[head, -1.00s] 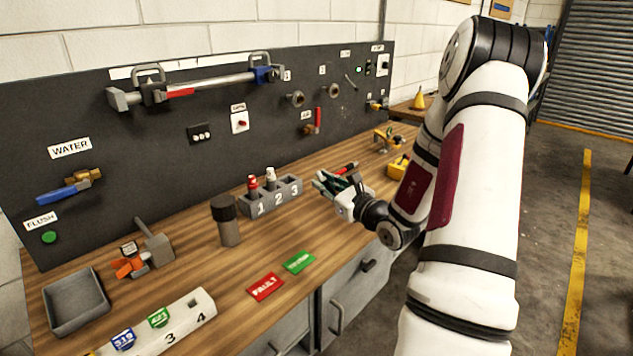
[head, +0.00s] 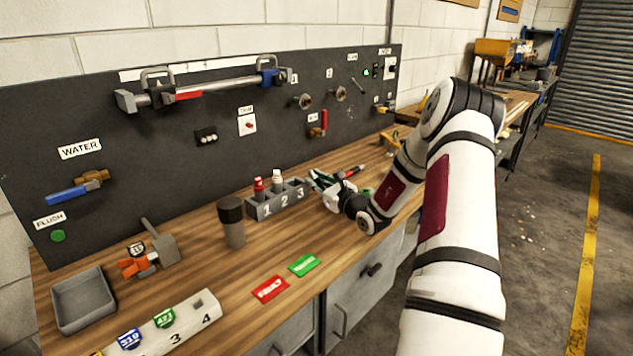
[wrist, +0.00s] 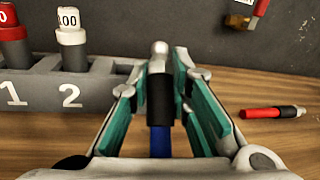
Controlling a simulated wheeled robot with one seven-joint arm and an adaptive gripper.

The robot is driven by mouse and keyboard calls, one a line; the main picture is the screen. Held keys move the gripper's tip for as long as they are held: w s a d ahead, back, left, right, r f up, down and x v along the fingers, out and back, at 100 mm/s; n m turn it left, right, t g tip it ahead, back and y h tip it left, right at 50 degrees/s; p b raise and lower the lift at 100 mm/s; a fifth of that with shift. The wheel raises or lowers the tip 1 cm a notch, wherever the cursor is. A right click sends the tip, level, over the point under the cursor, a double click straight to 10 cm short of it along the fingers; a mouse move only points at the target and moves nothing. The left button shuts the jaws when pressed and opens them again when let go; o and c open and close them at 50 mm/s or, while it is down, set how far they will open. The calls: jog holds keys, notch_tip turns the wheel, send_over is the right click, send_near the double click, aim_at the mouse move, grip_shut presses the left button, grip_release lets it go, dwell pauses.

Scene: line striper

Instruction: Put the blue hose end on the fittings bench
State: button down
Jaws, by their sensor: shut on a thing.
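My gripper (head: 322,186) is over the wooden bench top, just right of the grey numbered block. In the wrist view the teal fingers of my gripper (wrist: 165,90) are closed around the blue hose end (wrist: 160,140). It has a blue body, a black collar and a silver tip, and points away from me. Its lower part is hidden, and I cannot tell whether it touches the bench. The near bench (head: 200,270) has a wooden top and grey drawers. A second bench (head: 520,100) stands farther back at the right. No label shows which is the fittings bench.
A red hose end (wrist: 270,112) lies right of my gripper. Open floor (head: 540,230) lies right.

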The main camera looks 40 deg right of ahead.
jog(key=shift+f, duration=0.1)
jog(key=c, duration=1.5)
grip_release()
